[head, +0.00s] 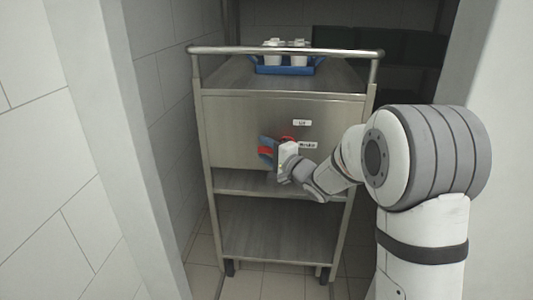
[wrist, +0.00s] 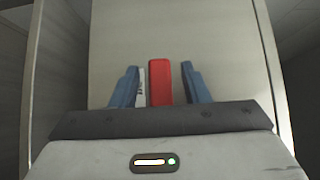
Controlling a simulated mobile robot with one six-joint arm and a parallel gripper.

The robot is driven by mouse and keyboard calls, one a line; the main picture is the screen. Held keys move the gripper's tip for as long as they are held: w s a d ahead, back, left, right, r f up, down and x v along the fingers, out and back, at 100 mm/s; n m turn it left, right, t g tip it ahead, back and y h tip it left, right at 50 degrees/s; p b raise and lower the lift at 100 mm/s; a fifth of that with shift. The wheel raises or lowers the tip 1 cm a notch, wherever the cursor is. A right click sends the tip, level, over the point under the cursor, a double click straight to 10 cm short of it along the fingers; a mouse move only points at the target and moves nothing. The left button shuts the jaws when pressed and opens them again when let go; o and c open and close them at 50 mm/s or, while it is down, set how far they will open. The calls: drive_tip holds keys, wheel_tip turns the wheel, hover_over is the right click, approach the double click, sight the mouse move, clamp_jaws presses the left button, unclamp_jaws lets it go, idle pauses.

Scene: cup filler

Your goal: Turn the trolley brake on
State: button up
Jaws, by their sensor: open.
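The steel trolley (head: 230,127) stands in a recess, with a push rail along its top. On its front panel is a red brake lever, which shows in the wrist view (wrist: 160,82) as an upright red bar. My gripper (wrist: 158,85) is open, with one blue finger on each side of the red lever and a visible gap on both sides. In the head view my gripper (head: 267,148) is at the front panel and hides much of the lever. Two small labels are on the panel, an upper one (head: 302,123) and a lower one (head: 308,145).
A blue tray (head: 270,70) with white cups (head: 272,55) stands on the trolley top. Lower shelves (head: 275,235) are empty. White walls (head: 90,130) flank the recess on both sides. Dark crates (head: 375,45) stand behind the trolley.

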drive_tip(key=shift+c, duration=0.3)
clamp_jaws()
idle(0.3)
